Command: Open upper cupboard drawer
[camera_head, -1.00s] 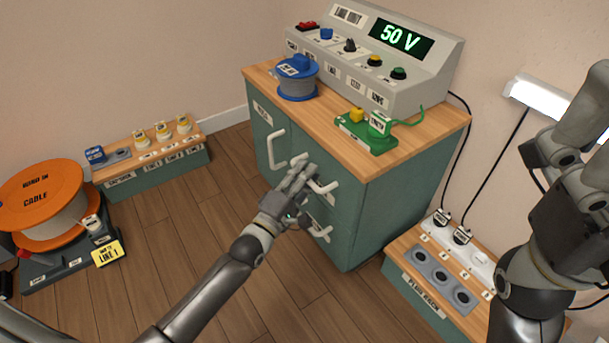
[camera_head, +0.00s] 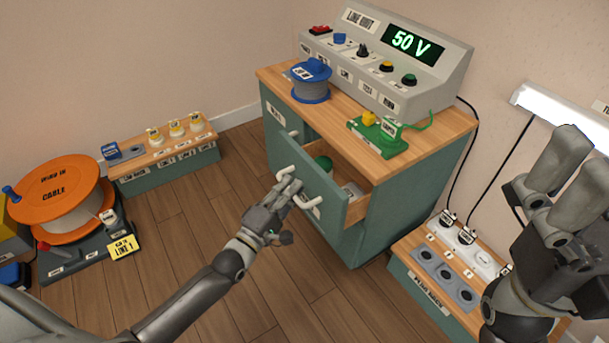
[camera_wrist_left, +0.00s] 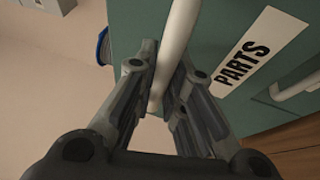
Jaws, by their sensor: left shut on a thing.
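The upper drawer (camera_head: 329,196) of the green cupboard (camera_head: 398,204) stands pulled out, with its inside showing from above. A round green thing (camera_head: 323,164) and a pale thing (camera_head: 351,190) lie in it. My left gripper (camera_head: 289,188) is at the drawer front, shut on its white handle (camera_head: 309,203). In the left wrist view, the white handle (camera_wrist_left: 175,38) passes between the fingers of my left gripper (camera_wrist_left: 158,100), beside a "PARTS" label (camera_wrist_left: 245,52). My right gripper (camera_head: 545,178) is at the right, fingers apart and empty, away from the cupboard.
On the cupboard top stand a blue spool (camera_head: 310,84), a green device (camera_head: 378,136) and a console (camera_head: 396,62) reading 50 V. A low socket bench (camera_head: 420,296) is at the right. An orange cable reel (camera_head: 56,182) is at the left. Floor before the drawer is clear.

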